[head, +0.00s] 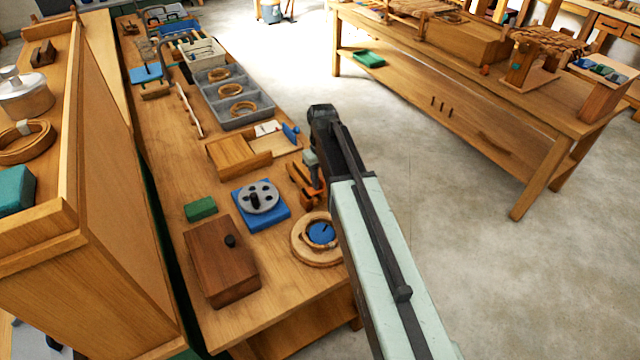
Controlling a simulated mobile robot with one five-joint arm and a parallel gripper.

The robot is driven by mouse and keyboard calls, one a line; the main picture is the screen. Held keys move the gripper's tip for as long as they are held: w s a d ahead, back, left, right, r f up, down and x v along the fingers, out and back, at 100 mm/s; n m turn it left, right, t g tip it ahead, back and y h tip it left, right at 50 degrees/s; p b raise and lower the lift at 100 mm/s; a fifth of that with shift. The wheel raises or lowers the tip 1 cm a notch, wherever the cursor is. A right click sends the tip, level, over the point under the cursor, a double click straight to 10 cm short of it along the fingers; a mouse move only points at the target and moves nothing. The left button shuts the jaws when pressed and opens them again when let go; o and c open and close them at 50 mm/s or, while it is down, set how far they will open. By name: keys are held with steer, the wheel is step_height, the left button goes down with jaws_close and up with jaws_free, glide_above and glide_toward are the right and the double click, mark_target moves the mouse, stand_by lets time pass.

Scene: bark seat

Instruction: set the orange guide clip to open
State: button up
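The orange guide clip (300,184) is at the right edge of the wooden bench, partly covered by my arm. Its exact setting is too small and too hidden to tell. My gripper (314,178) points down from the end of my arm, right at the clip. Its fingertips overlap the clip in this view, and I cannot tell whether they touch it or whether they are open or shut.
Near the clip are a blue block with a grey disc (262,198), a wooden ring with a blue centre (318,237), a brown lidded box (222,262), a green block (200,209) and a wooden tray (238,155). Open floor (440,200) lies to the right.

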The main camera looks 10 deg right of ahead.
jaws_close()
stand_by(1.4)
